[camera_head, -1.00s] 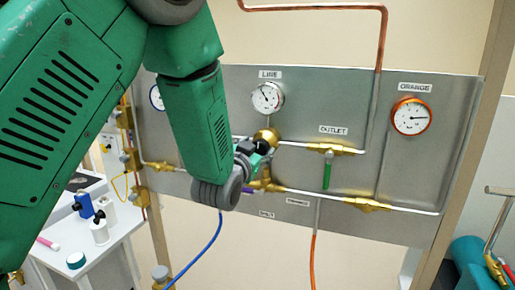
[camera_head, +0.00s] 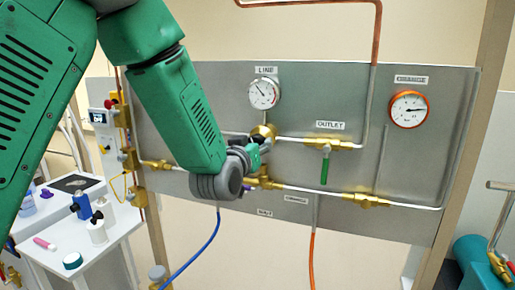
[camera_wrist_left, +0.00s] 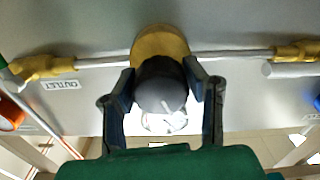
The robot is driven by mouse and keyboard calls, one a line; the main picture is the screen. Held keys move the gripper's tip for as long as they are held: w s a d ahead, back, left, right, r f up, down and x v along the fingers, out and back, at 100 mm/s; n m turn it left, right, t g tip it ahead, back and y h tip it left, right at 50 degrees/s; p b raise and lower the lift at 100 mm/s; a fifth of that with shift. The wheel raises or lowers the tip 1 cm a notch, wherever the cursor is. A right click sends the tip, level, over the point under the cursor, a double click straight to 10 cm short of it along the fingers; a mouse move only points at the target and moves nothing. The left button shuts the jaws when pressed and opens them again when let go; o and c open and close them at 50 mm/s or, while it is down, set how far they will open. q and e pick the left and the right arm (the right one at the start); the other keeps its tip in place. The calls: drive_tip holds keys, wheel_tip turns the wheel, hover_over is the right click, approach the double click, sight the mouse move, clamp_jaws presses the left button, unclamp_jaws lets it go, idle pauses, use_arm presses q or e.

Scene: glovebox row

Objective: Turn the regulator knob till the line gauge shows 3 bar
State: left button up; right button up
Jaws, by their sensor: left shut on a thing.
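The line gauge (camera_head: 264,93) is a round white dial under the LINE label, with its needle pointing to the upper left; its numbers are too small to read. The brass regulator body (camera_head: 264,131) sits below it and also shows in the wrist view (camera_wrist_left: 160,42). My left gripper (camera_head: 256,150) is at the regulator, its fingertips partly hidden in the head view. In the wrist view, its two dark fingers (camera_wrist_left: 160,74) stand on both sides of the dark round regulator knob (camera_wrist_left: 158,90), shut on it. My right gripper is not in view.
An outlet valve with a green handle (camera_head: 325,170) hangs right of the regulator. An orange-rimmed gauge (camera_head: 409,109) is on the right of the panel (camera_head: 440,160). A blue hose (camera_head: 205,249) and an orange hose (camera_head: 312,258) hang below. A white table (camera_head: 98,241) stands at left.

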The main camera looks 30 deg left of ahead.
use_arm(q)
drive_tip(key=o, duration=1.2)
drive_tip(key=shift+w+r, duration=0.1)
drive_tip(key=shift+r, duration=0.2)
drive_tip(key=shift+c, duration=0.2)
drive_tip(key=shift+f, duration=0.1)
drive_tip(key=shift+s+f, duration=0.1)
drive_tip(key=shift+s, duration=0.15)
drive_tip(key=v, duration=0.7)
drive_tip(key=shift+f, duration=0.1)
